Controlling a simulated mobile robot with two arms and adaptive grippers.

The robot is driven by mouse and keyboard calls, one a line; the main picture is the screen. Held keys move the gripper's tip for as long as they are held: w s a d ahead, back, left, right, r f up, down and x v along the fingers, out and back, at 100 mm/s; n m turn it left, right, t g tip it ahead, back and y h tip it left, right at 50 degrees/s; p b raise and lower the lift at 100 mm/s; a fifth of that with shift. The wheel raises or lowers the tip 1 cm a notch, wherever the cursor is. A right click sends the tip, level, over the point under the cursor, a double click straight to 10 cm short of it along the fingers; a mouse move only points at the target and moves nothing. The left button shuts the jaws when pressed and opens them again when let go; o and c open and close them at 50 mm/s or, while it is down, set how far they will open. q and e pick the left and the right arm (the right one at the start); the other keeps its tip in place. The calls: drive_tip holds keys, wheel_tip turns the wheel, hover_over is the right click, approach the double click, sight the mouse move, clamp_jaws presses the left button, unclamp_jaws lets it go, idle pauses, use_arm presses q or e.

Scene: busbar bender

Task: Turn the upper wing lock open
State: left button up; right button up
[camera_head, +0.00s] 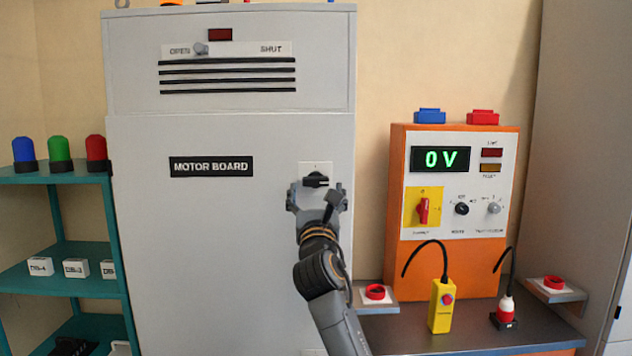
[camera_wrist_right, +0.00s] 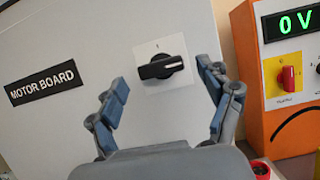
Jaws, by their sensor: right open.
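The upper wing lock (camera_head: 315,180) is a black wing knob on a white square plate, on the grey motor board cabinet (camera_head: 230,260). In the right wrist view the wing lock (camera_wrist_right: 160,66) lies roughly level, its long end to the left. My right gripper (camera_head: 317,194) is open in front of the lock. In the right wrist view its fingers (camera_wrist_right: 165,88) stand on either side of the lock, apart from it. They do not appear to touch it. My left gripper is not in view.
An orange test panel (camera_head: 396,210) reading 0 V stands to the right above a dark bench (camera_head: 400,335) with a yellow pendant (camera_head: 441,308). A teal shelf (camera_head: 50,179) with coloured lamps is at the left. A red button (camera_head: 375,291) sits close to my right arm.

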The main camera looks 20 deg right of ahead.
sight(316, 183)
drive_tip(key=shift+x, duration=1.6)
